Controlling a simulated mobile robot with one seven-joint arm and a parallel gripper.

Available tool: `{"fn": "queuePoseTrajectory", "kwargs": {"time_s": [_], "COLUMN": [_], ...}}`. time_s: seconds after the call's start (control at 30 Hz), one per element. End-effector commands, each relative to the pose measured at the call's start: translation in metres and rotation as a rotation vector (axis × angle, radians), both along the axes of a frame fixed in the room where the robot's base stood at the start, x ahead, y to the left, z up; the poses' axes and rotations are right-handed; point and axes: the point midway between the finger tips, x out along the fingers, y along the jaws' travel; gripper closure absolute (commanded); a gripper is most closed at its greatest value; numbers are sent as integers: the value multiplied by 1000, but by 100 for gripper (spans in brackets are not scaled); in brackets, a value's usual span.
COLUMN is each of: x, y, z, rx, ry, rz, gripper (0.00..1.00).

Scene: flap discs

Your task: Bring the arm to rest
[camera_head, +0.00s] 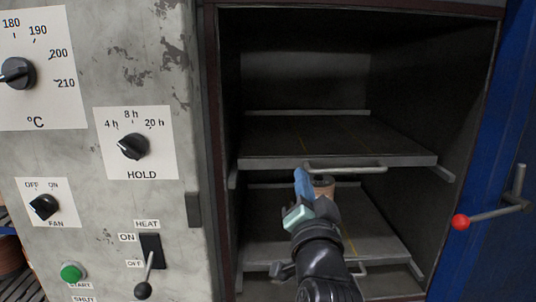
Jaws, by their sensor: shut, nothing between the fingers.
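My gripper (303,192) is in the oven opening, in front of the lower shelf. My dark arm reaches up to it from the bottom of the picture. The gripper is shut and empty, with blue and teal parts showing.
The upper shelf (335,147), with a front handle (346,169), is bare above my gripper. The blue door (505,130) stands open at right, its red-knobbed handle (461,221) sticking out. The control panel (75,160) is at left, with a heat lever (148,270) projecting.

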Motion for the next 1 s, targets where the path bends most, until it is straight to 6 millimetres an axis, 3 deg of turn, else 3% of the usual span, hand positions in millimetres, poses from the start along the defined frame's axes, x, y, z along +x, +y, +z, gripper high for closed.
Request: {"fn": "queuePoseTrajectory", "kwargs": {"time_s": [0.03,0.2,0.4,0.53,0.6,1.0], "x": [-19,-92,-187,-249,-241,-240], "y": [11,38,58,64,63,63], "z": [38,137,214,247,274,382], "rx": [-89,-348,-550,-637,-635,-631], "ry": [-75,-298,-511,-628,-611,-609], "rz": [-17,-116,-265,-372,-365,-359], "gripper": [100,100,100,100,100,100]}}
